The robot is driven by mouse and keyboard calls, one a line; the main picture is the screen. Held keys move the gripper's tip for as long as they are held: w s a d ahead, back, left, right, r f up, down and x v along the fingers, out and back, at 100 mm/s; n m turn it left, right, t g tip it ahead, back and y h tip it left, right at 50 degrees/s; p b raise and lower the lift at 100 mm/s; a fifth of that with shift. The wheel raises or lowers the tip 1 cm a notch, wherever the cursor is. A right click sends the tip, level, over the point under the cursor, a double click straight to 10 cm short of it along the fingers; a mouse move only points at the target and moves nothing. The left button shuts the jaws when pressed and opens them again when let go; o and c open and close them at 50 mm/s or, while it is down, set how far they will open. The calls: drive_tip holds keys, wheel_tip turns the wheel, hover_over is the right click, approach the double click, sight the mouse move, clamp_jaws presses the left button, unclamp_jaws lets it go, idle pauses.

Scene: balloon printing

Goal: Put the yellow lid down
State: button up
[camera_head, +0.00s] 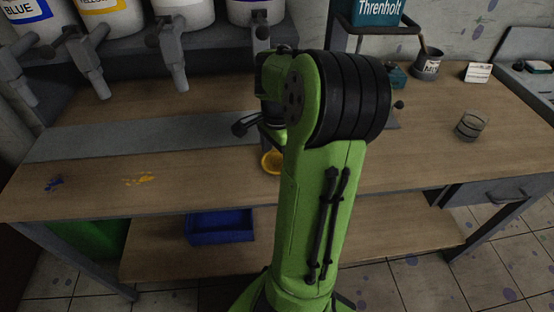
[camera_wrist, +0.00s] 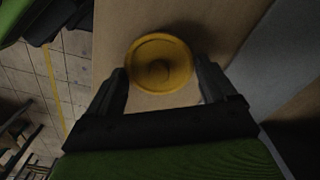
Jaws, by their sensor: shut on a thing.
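The yellow lid (camera_wrist: 158,62) is round, with a raised rim and a round mark in its middle. In the wrist view it sits between the two fingertips of my gripper (camera_wrist: 162,78), which is shut on it. In the head view the lid (camera_head: 270,162) shows near the front edge of the wooden table, partly hidden behind my green arm. Most of my gripper is hidden there too. I cannot tell whether the lid touches the table or hangs just above it.
Paint dispensers (camera_head: 105,15) stand at the back left above a grey strip (camera_head: 150,136). Blue and yellow paint spots mark the table's left front. A blue tray (camera_head: 220,226) lies on the lower shelf.

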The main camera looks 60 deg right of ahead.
drive_tip(key=shift+f, duration=0.75)
drive_tip(key=shift+f, duration=0.2)
drive_tip(key=o, duration=0.9)
drive_tip(key=shift+r, duration=0.1)
